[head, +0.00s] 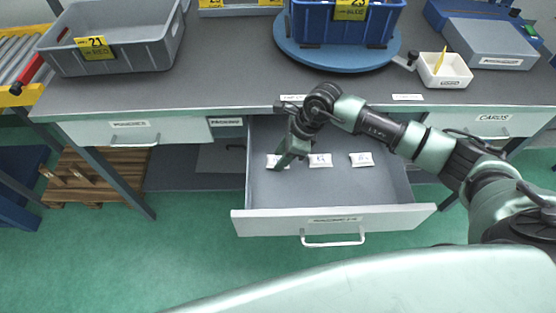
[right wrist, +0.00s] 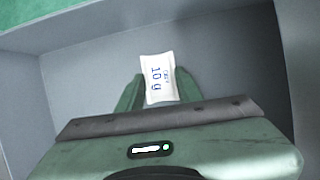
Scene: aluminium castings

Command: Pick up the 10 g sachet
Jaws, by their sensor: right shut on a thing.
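The 10 g sachet (right wrist: 157,78) is a small white packet with blue print. In the right wrist view it sits between the two green fingers of my right gripper (right wrist: 157,90), which is shut on it. In the head view my right gripper (head: 279,165) reaches down into the left part of the open drawer (head: 335,192), and the sachet (head: 271,160) shows partly behind the fingers. I cannot tell whether the sachet still touches the drawer floor. My left gripper is in neither view.
Two more white sachets, a middle one (head: 320,160) and a right one (head: 361,159), lie in the drawer. The workbench (head: 225,90) above carries a grey crate (head: 112,40), a blue crate (head: 340,30) on a round turntable (head: 300,56), and a small white tray (head: 441,76).

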